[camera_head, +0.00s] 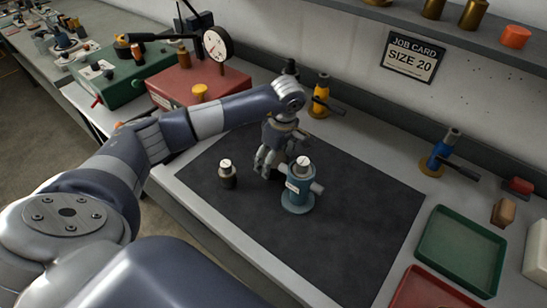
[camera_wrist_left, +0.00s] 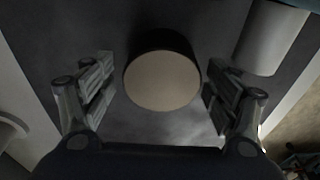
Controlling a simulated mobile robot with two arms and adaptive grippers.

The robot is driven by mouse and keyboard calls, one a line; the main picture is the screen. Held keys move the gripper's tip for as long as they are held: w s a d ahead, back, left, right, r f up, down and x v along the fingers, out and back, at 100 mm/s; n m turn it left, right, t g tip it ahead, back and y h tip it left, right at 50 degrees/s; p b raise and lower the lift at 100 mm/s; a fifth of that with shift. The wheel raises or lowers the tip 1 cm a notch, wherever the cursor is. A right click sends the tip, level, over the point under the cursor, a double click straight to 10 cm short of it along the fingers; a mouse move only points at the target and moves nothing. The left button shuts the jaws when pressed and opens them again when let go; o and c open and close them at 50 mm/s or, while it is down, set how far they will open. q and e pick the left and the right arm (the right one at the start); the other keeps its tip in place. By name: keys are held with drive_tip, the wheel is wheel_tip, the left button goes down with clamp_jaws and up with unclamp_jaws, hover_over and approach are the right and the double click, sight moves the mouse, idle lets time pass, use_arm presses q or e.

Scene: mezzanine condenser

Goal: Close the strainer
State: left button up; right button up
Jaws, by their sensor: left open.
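The blue-grey strainer body (camera_head: 297,192) stands upright on the dark mat (camera_head: 345,235), with a round base, a side stub and a pale marked top. A small dark cylindrical piece (camera_head: 228,178) with a marked pale top stands to its left. My left gripper (camera_head: 267,168) points down just behind and left of the strainer body. In the left wrist view its fingers (camera_wrist_left: 160,95) are open, with a dark cylinder (camera_wrist_left: 162,80) with a plain beige round face between them. My right gripper is out of view.
A yellow valve (camera_head: 320,98) and a blue valve (camera_head: 440,152) stand along the wall. A red box with a gauge (camera_head: 198,88) is at the back left. A green tray (camera_head: 462,250) and a red tray (camera_head: 425,292) lie at the right. The mat's right side is clear.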

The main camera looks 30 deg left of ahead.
use_arm(q)
drive_tip(key=shift+a+f, duration=0.1)
drive_tip(key=shift+f, duration=0.65)
drive_tip(key=shift+c, duration=0.5)
drive_tip(key=shift+r, duration=0.1)
drive_tip(key=c, duration=1)
drive_tip(key=shift+o, duration=0.2)
